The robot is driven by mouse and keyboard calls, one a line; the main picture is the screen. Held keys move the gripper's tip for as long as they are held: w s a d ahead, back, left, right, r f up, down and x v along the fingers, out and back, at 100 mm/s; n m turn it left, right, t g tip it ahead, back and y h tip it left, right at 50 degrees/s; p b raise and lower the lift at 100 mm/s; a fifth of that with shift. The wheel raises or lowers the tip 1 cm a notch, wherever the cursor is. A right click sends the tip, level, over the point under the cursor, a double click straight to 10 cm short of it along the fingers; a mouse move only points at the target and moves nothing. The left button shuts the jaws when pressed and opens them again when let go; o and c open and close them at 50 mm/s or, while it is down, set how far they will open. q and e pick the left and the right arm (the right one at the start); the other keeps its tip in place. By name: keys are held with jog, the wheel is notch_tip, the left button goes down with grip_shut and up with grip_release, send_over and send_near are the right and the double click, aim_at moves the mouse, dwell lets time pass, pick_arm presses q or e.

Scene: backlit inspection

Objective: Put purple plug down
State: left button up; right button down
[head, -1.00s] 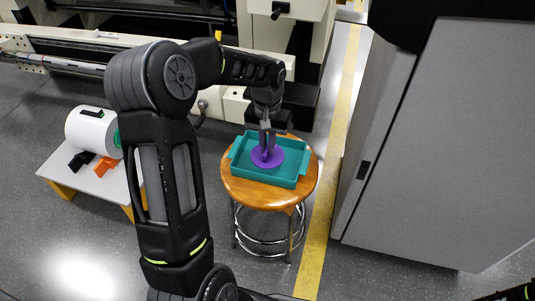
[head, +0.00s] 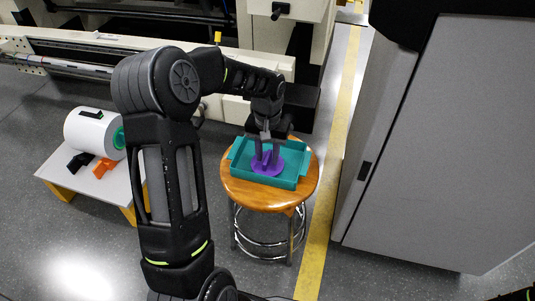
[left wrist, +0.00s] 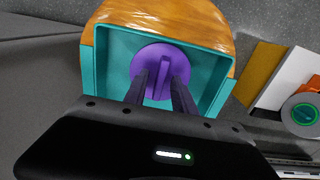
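The purple plug (head: 268,164) is a round disc with an upright grip. It lies flat in the teal tray (head: 236,166) on a round wooden stool (head: 240,195). It also shows in the left wrist view (left wrist: 140,62), inside the tray near the middle. My left gripper (head: 267,162) is lowered over the plug with its fingers apart. In the left wrist view the left fingers (left wrist: 160,88) stand on either side of the plug's grip with a gap showing. My right gripper is not in view.
A low white table (head: 112,190) at the left holds a white cylinder (head: 88,133) with a green end, a black piece (head: 80,162) and an orange piece (head: 103,168). A grey cabinet (head: 440,150) stands at the right. Machinery lies behind the stool.

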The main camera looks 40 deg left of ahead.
aim_at(268, 156)
pick_arm(q)
notch_tip(268, 156, up, 12)
jog(key=p, duration=0.3)
dwell(0.3)
dwell(0.5)
